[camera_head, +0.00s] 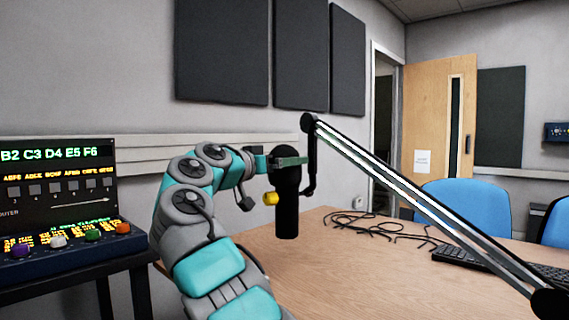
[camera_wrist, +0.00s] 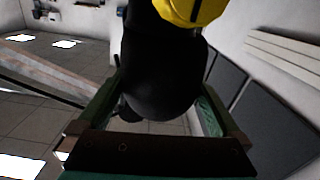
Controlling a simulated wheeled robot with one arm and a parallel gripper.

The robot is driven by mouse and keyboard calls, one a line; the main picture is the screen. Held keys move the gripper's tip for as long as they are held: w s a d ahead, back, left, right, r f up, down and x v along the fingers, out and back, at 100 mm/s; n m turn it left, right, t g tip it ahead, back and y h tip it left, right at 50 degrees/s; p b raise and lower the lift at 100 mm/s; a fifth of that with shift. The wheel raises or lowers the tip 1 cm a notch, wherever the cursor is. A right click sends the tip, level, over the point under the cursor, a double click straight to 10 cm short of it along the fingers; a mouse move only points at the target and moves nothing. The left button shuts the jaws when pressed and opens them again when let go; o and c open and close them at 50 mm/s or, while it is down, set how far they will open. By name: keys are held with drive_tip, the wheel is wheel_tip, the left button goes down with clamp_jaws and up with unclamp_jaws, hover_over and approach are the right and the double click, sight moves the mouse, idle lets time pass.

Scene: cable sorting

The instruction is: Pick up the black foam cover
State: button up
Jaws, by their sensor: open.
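The black foam cover (camera_head: 287,150) is the rounded upper end of an upright black microphone (camera_head: 287,215) that hangs from a boom arm. My gripper (camera_head: 288,161) is at the height of the cover, with a green finger across its near side. In the wrist view, the dark rounded cover (camera_wrist: 162,85) lies between the two spread green fingers of my gripper (camera_wrist: 160,92). The gripper is open; any contact with the cover is hard to tell. A yellow knob (camera_head: 270,198) sits on the microphone's left side, and a yellow part (camera_wrist: 190,8) shows in the wrist view.
The boom arm (camera_head: 420,200) slants down to the right across the wooden desk (camera_head: 340,280). Black cables (camera_head: 365,225) and a keyboard (camera_head: 460,256) lie on the desk. A control panel (camera_head: 60,200) stands at left. Blue chairs (camera_head: 465,205) are behind the desk.

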drive_tip(key=c, duration=1)
drive_tip(key=shift+r, duration=0.1)
